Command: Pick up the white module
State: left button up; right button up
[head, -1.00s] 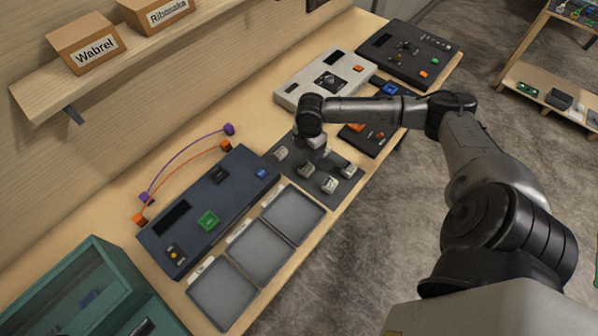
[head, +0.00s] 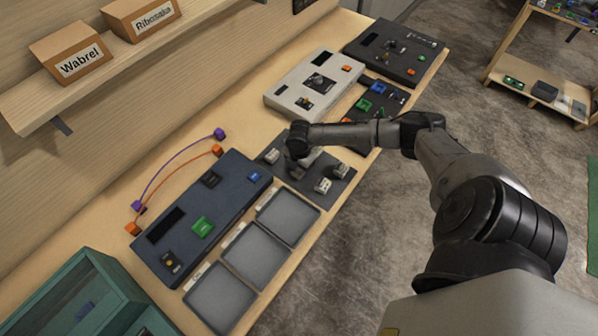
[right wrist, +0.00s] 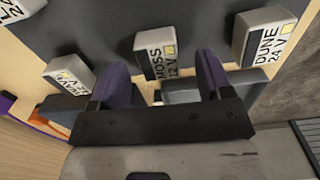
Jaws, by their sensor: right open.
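Several small off-white modules with printed labels stand on a dark grey mat (head: 310,195). In the right wrist view, the MOSS 12 V module (right wrist: 156,54) is between and just beyond the fingertips. The DUNE 24 V module (right wrist: 263,36) is to its right, another 24 V module (right wrist: 70,75) to its left, and one is cut off at the top left (right wrist: 18,10). All look similarly pale, so I cannot tell which is the white one by colour. My right gripper (right wrist: 158,80) is open and low over the mat, holding nothing. My left gripper is out of view.
A dark blue console (head: 195,225) and grey trays (head: 254,255) are left of the mat. A light console (head: 312,85) and dark consoles (head: 395,52) stand behind it. A teal cabinet (head: 85,290) is at the lower left. Boxes sit on a wall shelf.

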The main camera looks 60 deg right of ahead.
aim_at(299, 169)
jog(key=shift+w+f, duration=0.1)
jog(key=shift+f, duration=1.95)
jog(key=shift+c, duration=0.3)
jog(key=c, duration=1)
jog(key=shift+o, duration=0.2)
jog(key=shift+r, duration=0.1)
